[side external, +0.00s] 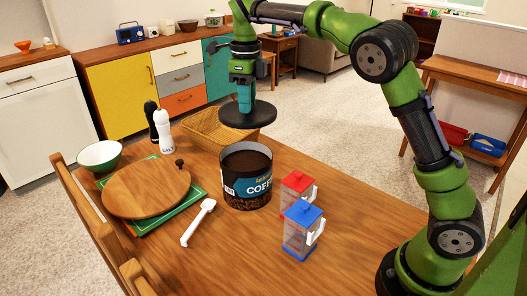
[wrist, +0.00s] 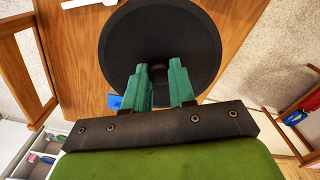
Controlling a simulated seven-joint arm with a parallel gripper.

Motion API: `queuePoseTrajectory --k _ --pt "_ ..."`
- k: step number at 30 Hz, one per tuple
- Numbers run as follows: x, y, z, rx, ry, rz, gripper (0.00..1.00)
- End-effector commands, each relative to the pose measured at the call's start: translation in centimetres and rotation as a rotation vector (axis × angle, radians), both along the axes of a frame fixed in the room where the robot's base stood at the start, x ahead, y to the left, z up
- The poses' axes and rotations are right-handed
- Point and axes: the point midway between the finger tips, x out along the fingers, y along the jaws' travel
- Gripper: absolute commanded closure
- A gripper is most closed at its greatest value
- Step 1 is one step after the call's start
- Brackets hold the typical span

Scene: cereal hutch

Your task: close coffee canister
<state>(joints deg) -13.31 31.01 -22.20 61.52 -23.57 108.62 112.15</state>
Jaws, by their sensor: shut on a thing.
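The coffee canister (side external: 246,176) stands upright on the wooden table, with its top uncovered and dark coffee showing inside. My gripper (side external: 244,108) is shut on the black round lid (side external: 247,115), holding it level in the air. The lid is above the canister's rim and, in the side view, appears slightly behind it. In the wrist view the lid (wrist: 160,45) lies beyond my green fingers (wrist: 162,88), which close around its central knob. The canister is hidden in the wrist view.
A red-lidded jar (side external: 297,186) and a blue-lidded jar (side external: 302,228) stand right of the canister. A white scoop (side external: 198,223), round wooden board (side external: 147,190), green bowl (side external: 100,155) and salt shaker (side external: 163,131) are to the left.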

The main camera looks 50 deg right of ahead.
Motion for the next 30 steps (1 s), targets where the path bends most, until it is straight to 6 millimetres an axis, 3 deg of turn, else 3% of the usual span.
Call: queuePoseTrajectory --k 3,12,30 --pt "-0.6 1.9 -0.2 -0.001 0.0 0.058 1.0" --pt "-0.5 1.6 -4.5 -0.001 0.002 0.05 1.0" --pt "-0.5 1.6 -9.1 0.0 0.001 0.046 1.0"
